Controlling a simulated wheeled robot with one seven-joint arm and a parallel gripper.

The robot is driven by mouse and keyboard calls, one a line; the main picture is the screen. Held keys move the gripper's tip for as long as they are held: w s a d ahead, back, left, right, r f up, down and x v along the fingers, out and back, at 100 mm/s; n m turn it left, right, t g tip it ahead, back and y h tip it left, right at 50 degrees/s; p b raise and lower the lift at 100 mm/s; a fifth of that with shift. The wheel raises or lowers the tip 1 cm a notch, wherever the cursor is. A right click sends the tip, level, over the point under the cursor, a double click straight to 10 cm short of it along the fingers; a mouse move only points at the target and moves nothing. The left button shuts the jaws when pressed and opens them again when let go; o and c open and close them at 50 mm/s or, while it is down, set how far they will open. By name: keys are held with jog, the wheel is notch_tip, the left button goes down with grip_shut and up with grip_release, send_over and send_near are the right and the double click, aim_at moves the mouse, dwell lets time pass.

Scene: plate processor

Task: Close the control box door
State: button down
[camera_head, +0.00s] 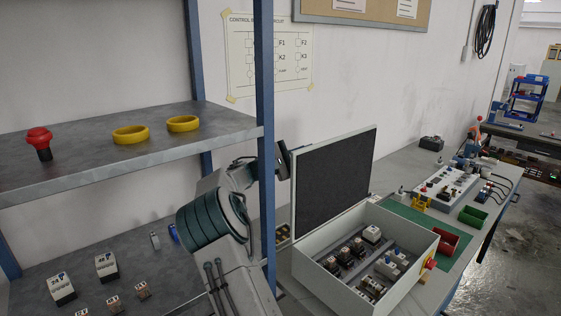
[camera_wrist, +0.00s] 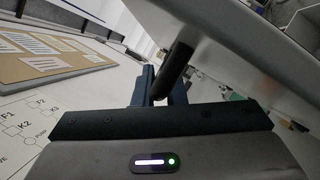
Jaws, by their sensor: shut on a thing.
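The control box (camera_head: 345,258) is a pale grey open-topped box on the bench, with relays and terminal blocks inside. Its door (camera_head: 333,178) stands raised, roughly upright, along the box's left side, with its dark inner face toward the box. My gripper (camera_head: 283,160) is behind the door at its upper left edge, partly hidden by the shelf post. In the wrist view my gripper (camera_wrist: 160,92) is shut on a dark handle (camera_wrist: 179,62) on the door's pale outer face (camera_wrist: 235,45).
A shelf (camera_head: 100,158) with a blue post (camera_head: 264,120) stands close to my arm, holding a red button and two yellow rings. A green mat (camera_head: 415,218) with a red bin (camera_head: 447,241) lies right of the box. A control panel (camera_head: 445,188) stands farther back.

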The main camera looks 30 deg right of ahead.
jog(key=shift+s+r, duration=0.15)
jog(key=shift+s, duration=0.2)
jog(key=c, duration=1.5)
grip_release()
jog(key=shift+d, duration=0.1)
